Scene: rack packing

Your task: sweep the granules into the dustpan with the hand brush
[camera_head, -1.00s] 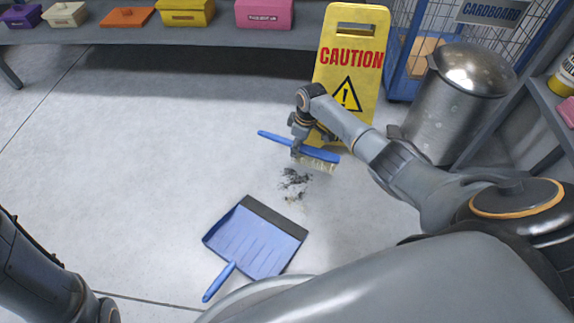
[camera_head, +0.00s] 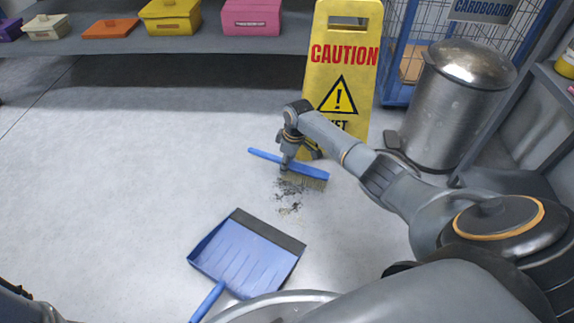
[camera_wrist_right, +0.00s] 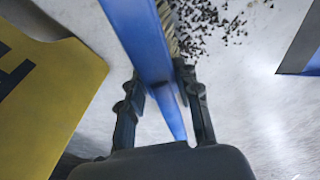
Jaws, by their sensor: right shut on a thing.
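The blue hand brush (camera_head: 310,171) with pale bristles is held in my right gripper (camera_head: 285,166), which is shut on its handle. The brush also shows between the fingers in the right wrist view (camera_wrist_right: 140,40). The dark granules (camera_head: 289,193) lie scattered on the floor just below the brush; the bristles are at their far edge. They also show beside the bristles in the right wrist view (camera_wrist_right: 210,20). The blue dustpan (camera_head: 240,255) lies flat on the floor nearer to me, its dark lip facing the granules. My left gripper is not in view.
A yellow caution sign (camera_head: 340,80) stands right behind the brush. A metal bin (camera_head: 455,110) stands to its right, near a blue wire cage (camera_head: 395,85). A grey shelf (camera_head: 200,45) with coloured boxes runs along the back. Floor to the left is clear.

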